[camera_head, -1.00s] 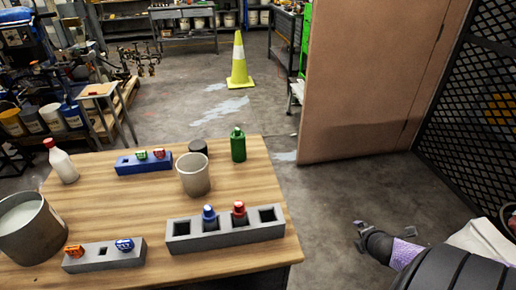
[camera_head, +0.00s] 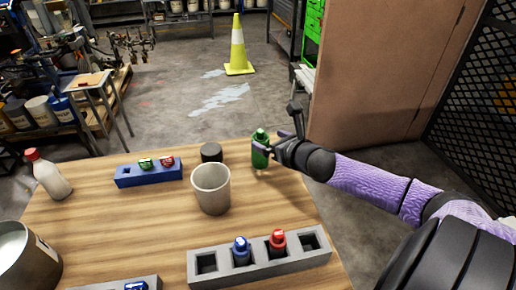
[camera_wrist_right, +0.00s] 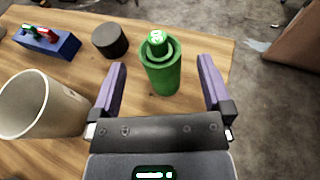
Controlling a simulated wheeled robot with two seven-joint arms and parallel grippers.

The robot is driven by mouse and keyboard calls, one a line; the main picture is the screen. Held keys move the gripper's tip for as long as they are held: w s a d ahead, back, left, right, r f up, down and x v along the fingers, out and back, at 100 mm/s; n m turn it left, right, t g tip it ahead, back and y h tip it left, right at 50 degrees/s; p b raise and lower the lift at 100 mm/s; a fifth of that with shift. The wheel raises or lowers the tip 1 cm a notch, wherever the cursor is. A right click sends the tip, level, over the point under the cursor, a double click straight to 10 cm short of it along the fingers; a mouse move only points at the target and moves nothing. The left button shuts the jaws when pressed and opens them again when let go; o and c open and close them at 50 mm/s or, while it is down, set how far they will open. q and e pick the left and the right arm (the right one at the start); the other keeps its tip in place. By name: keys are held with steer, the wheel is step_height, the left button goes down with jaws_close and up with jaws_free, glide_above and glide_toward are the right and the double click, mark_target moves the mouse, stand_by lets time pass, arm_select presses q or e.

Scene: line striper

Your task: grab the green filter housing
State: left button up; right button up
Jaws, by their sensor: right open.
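The green filter housing (camera_head: 260,155), an upright green cylinder with a narrower top, stands near the right edge of the wooden table. It also shows in the right wrist view (camera_wrist_right: 162,74), between the two purple fingers and a little ahead of the palm. My right gripper (camera_head: 278,134) is open at the housing, with a visible gap on each side in the wrist view (camera_wrist_right: 162,78). One finger partly overlaps the housing in the head view. My left gripper is not in view.
A beige cup (camera_head: 211,190) and a dark round lid-like piece (camera_head: 211,152) stand left of the housing. A blue block (camera_head: 148,175) holds green and red pieces. A grey block (camera_head: 262,262) holds blue and red ones. A white bottle (camera_head: 47,175) stands at the left.

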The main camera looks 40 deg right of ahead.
mark_target(262, 139)
steer(key=b+x, duration=0.1)
steer(key=x, duration=0.1)
steer(key=f+b+x, duration=0.1)
steer(key=x, duration=0.1)
steer(key=shift+w, duration=0.4)
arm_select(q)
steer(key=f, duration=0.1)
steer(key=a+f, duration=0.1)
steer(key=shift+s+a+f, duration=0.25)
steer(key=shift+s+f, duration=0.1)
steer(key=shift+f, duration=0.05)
arm_select(e)
jaws_close()
